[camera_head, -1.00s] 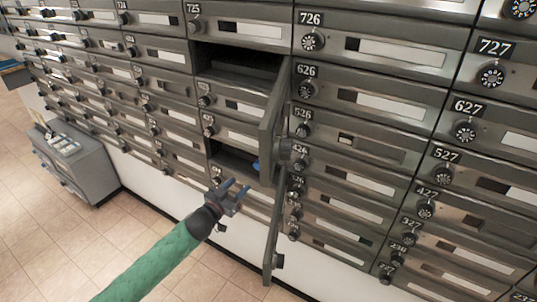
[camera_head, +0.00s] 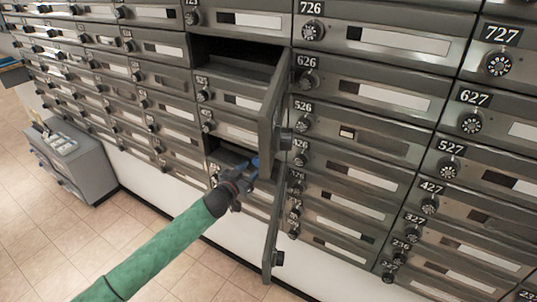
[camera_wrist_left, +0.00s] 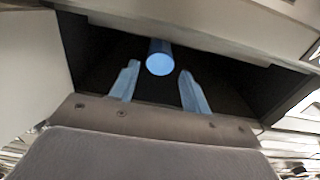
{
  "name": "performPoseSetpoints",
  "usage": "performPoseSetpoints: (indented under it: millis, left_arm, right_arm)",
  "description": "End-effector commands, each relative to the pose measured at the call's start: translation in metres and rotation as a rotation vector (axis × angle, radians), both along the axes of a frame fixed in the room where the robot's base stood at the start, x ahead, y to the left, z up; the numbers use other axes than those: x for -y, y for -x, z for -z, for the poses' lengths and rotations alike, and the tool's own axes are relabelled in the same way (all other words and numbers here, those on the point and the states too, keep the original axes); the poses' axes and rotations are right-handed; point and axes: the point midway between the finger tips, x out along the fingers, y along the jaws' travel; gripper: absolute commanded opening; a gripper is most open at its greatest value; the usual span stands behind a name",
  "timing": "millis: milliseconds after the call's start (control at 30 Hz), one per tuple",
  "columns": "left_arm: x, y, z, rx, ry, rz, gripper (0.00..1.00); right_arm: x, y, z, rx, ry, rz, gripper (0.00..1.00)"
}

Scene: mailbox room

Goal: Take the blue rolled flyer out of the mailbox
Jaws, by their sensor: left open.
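The blue rolled flyer (camera_wrist_left: 159,58) lies inside a dark open mailbox (camera_wrist_left: 95,45), its round end facing me in the left wrist view. My left gripper (camera_wrist_left: 158,88) is open, with one blue finger on each side below the flyer's end; I see a gap between the fingers and the flyer. In the head view my left gripper (camera_head: 248,178) is at the mouth of the lower open mailbox (camera_head: 226,157), and the flyer there is hard to tell from the blue fingers. My right gripper is not in view.
An open mailbox door (camera_head: 270,115) sticks out just right of the upper opening (camera_head: 235,60). A lower open door (camera_head: 273,235) hangs right of my left gripper. A grey cabinet (camera_head: 75,160) stands at the left on the tiled floor.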

Motion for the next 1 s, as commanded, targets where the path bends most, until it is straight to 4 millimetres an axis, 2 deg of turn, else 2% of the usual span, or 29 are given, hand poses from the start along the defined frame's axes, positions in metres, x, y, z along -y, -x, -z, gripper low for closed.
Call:
performPoseSetpoints:
  millis: [300, 500, 933, 967, 1000]
  left_arm:
    - [0.017, -0.025, 0.000, -0.001, 0.001, -0.001, 0.47]
    - [0.025, -0.035, 0.000, -0.002, 0.001, -0.001, 0.47]
    - [0.028, -0.038, 0.000, -0.001, 0.001, 0.000, 0.47]
    - [0.028, -0.038, 0.000, -0.001, 0.001, 0.000, 0.45]
    - [0.028, -0.038, 0.000, -0.001, 0.001, -0.001, 0.37]
  right_arm:
    - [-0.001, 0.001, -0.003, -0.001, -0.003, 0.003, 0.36]
    - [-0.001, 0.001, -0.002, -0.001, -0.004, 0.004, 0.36]
    - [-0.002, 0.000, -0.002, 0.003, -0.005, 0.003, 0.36]
    - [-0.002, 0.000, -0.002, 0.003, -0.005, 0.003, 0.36]
    - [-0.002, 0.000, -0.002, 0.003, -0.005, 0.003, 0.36]
